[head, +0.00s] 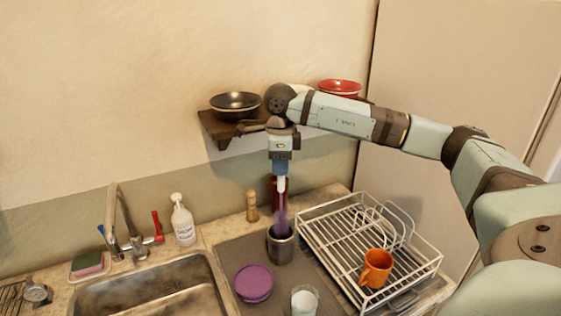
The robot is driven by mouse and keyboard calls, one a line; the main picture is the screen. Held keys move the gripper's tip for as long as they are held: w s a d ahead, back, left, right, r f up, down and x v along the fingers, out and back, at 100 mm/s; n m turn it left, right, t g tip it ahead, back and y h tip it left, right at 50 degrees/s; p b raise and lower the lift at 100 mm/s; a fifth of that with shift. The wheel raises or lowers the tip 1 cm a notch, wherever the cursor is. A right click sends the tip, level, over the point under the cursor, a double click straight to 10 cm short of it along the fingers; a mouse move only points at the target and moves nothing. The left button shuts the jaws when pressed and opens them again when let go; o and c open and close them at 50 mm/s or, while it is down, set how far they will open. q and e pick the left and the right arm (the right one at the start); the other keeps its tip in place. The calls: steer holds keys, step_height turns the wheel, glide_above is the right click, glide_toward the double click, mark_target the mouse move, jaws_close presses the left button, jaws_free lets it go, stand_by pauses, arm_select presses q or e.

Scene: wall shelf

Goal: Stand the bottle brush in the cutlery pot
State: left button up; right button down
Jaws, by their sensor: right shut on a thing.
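The bottle brush (281,218) has a pale handle and purple bristles. It hangs upright, bristles down, from my right gripper (281,170), which is shut on the top of its handle. The cutlery pot (281,249) is a dark grey cylinder on the grey mat, directly below. The bristles' lower end meets the pot's mouth in the picture; how far inside it is cannot be told. My left gripper is not in view.
A white dish rack (318,254) with an orange mug (376,268) stands right of the pot. A dark red bottle (274,192) stands behind. The wall shelf (215,128) holds a pan (235,103).

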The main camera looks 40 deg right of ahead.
mark_target(281, 190)
steer(key=shift+f+b, duration=1.55)
steer(key=shift+f, duration=0.95)
steer(key=c, duration=0.9)
jaws_free()
step_height(281, 190, up, 14)
steer(key=shift+f+b, duration=0.1)
steer(key=shift+b, duration=0.4)
steer(key=shift+s+f, duration=0.1)
